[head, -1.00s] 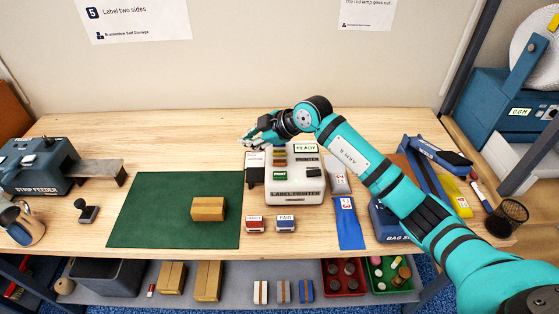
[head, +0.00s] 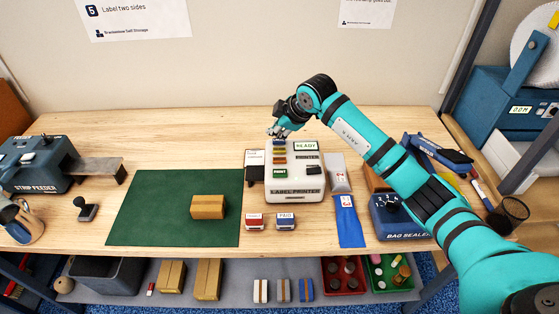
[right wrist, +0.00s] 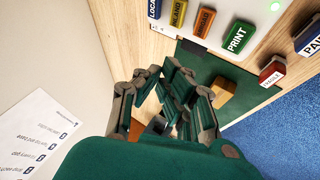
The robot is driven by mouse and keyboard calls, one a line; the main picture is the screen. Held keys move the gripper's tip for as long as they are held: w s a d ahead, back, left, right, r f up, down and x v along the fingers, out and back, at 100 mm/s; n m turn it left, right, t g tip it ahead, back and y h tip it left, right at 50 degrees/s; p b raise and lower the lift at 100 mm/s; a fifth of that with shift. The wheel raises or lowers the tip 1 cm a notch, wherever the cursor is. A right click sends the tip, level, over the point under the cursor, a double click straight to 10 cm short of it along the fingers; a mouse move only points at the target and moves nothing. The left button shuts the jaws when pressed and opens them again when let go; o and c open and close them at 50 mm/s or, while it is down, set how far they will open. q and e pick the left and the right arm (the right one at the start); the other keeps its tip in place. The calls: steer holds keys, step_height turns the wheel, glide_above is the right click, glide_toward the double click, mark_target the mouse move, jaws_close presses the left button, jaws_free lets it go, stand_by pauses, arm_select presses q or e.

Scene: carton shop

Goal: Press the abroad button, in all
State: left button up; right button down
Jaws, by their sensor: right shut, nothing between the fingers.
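My right gripper (head: 279,131) is shut and empty, above the printer's back edge near the local button. It also shows in the right wrist view (right wrist: 168,92). My left gripper is out of view.
A green mat (head: 160,205) with a small carton (head: 208,206) lies left of the printer. Red (head: 255,221) and blue (head: 286,221) stamps stand in front. A grey pouch (head: 338,173) and the bag sealer (head: 395,222) are to the right. The table behind the mat is clear.

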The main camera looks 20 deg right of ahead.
mark_target(277, 160)
step_height(277, 160, down, 8)
steer(key=b, duration=0.4)
steer(key=shift+r+b, duration=0.15)
steer(key=shift+b, duration=0.15)
stand_by(1.0)
steer(key=shift+f, duration=0.4)
steer(key=shift+f+b, duration=0.5)
steer(key=shift+b, duration=0.1)
stand_by(0.4)
stand_by(0.4)
steer(key=shift+r+p, duration=0.7)
steer(key=shift+r, duration=0.25)
steer(key=shift+r, duration=0.1)
step_height(277, 160, up, 5)
steer(key=p, duration=0.3)
steer(key=shift+p, duration=0.3)
